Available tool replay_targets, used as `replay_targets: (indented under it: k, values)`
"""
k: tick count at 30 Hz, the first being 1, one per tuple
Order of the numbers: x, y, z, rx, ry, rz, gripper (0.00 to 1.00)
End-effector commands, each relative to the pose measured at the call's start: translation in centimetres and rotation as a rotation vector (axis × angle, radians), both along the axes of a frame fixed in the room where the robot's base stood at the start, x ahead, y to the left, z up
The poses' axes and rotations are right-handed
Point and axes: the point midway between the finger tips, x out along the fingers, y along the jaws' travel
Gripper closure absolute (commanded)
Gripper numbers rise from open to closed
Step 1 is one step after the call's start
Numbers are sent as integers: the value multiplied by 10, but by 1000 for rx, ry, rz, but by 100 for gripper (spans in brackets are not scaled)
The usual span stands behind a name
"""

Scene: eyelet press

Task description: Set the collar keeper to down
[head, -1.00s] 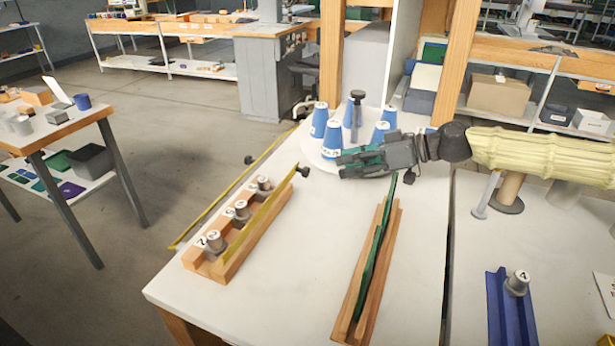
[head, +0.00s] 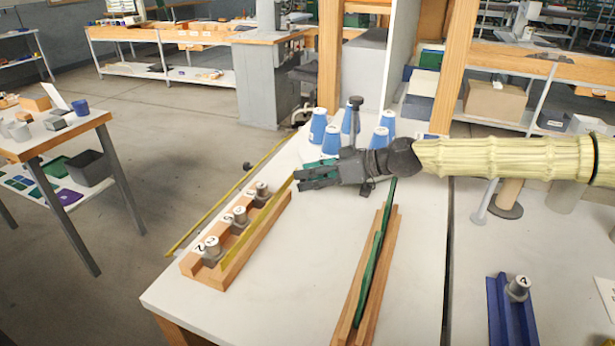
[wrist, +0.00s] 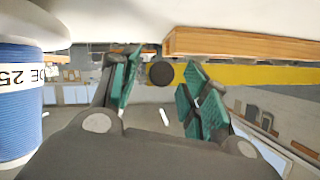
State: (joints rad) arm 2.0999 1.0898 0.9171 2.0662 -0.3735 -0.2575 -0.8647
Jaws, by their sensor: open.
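The collar keeper is a yellow bar (head: 258,220) along a wooden rack (head: 236,262) of grey numbered collars (head: 240,215). Its far right end slants up above the rack. In the wrist view the yellow bar (wrist: 262,75) ends in a round black knob (wrist: 161,73). My gripper (head: 299,180) is at that raised end and hides the knob in the head view. In the wrist view my gripper (wrist: 162,84) is open, with the knob between its green finger pads. I cannot tell whether either pad touches it.
Several blue cones (head: 317,126) and a dark-topped post (head: 356,118) stand behind my gripper. A wooden holder with a green bar (head: 374,255) is to the right. Another yellow bar (head: 212,217) runs along the table's left edge. The table between rack and holder is clear.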

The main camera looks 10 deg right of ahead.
Motion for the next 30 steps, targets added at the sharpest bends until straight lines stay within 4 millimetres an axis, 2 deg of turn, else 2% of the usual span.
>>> replay_targets:
  k: [12, 14, 20, 30]
  values:
    - [3, 5, -2, 0, -1, -1, 54]
    - [3, 5, -2, 0, -1, -1, 64]
    - [3, 5, -2, 1, 0, -2, 100]
    - [3, 5, 2, -15, 6, -1, 100]
